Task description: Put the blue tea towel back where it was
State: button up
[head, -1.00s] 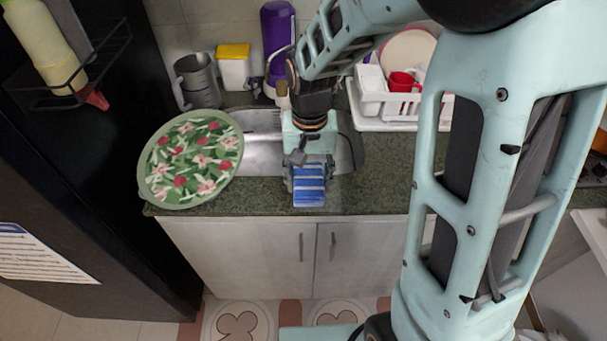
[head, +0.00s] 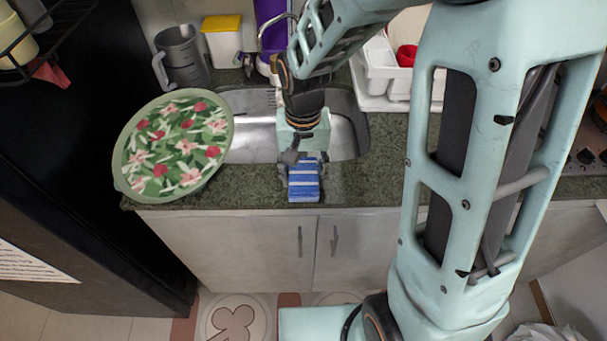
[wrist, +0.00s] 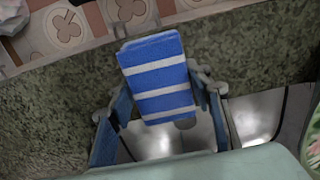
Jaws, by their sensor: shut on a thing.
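The blue tea towel (head: 304,184), with white stripes, is at the front edge of the sink, by the counter's front edge. It also shows in the wrist view (wrist: 160,78), between the fingers and reaching past their tips. My gripper (head: 303,170) points down at the sink's front rim and is shut on the towel. In the wrist view my gripper (wrist: 165,95) has one finger on each side of it. Whether the towel touches the counter I cannot tell. Its upper part is hidden by my gripper in the head view.
A round floral tray (head: 175,143) lies left of the sink (head: 250,140), overhanging the counter front. A grey jug (head: 180,60), a yellow-lidded container (head: 222,42) and a purple bottle (head: 270,22) stand behind. A white dish rack (head: 385,80) is at right. The counter (head: 385,185) has bare room right of the sink.

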aim_at(304, 173)
jog(key=shift+f, duration=0.15)
jog(key=o, duration=1.2)
notch_tip(304, 173, up, 12)
jog(key=shift+r+p, duration=0.2)
jog(key=shift+p, duration=0.1)
